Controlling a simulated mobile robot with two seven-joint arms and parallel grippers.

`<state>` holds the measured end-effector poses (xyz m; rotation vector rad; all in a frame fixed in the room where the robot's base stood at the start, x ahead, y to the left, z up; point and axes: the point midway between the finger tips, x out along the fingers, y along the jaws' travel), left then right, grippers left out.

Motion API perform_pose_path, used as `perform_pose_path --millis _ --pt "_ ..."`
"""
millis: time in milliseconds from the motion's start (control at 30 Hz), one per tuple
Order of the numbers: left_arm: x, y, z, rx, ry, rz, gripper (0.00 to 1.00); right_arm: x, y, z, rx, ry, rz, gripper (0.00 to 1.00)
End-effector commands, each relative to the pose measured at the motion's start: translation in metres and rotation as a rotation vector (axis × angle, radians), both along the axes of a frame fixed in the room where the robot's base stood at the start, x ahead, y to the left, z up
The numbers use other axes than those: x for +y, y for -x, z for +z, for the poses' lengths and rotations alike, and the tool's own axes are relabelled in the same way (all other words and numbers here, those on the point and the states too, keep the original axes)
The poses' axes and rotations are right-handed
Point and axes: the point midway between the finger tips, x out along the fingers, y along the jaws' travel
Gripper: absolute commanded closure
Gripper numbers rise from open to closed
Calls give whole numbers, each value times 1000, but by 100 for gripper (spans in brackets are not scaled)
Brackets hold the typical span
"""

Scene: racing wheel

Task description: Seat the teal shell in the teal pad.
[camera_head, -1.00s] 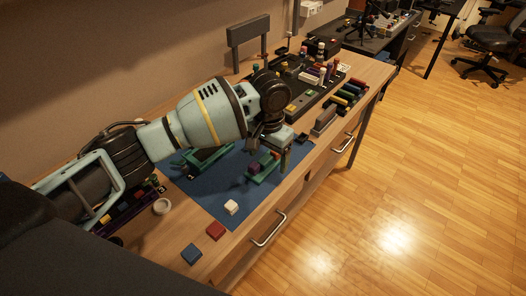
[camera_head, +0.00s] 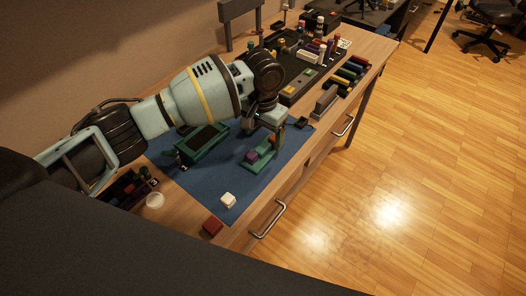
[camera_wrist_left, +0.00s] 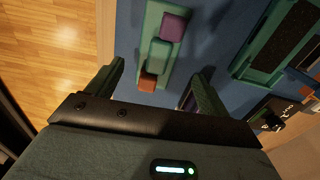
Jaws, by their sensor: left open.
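A narrow teal tray (camera_wrist_left: 148,32) lies on the blue mat; it also shows in the head view (camera_head: 262,164). A purple block (camera_wrist_left: 172,27), a teal block (camera_wrist_left: 158,53) and an orange block (camera_wrist_left: 148,82) sit in a row in it. A larger teal frame with a dark inset (camera_head: 203,142) lies to its left; part shows in the wrist view (camera_wrist_left: 275,45). I cannot tell for sure which piece is the shell and which the pad. My left gripper (camera_wrist_left: 158,80) is open above the orange end of the tray. My right gripper is out of view.
A white ring (camera_head: 155,201) is at the left. A dark board with several coloured pieces (camera_head: 300,75) stands behind. The blue mat (camera_head: 195,185) has free room in front.

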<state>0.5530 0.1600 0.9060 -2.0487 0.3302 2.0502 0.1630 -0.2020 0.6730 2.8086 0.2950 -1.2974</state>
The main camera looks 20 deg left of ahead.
Motion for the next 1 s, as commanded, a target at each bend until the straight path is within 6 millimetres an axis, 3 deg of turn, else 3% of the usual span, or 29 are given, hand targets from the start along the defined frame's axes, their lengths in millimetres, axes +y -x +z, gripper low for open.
perform_pose_path --millis 400,700,1000 --pt "-3 4 -47 3 -1 1 20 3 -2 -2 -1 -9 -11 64" --pt "-3 3 -51 0 -1 1 20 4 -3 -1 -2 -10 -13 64" --pt "-3 3 -51 0 -1 1 57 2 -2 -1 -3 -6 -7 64"
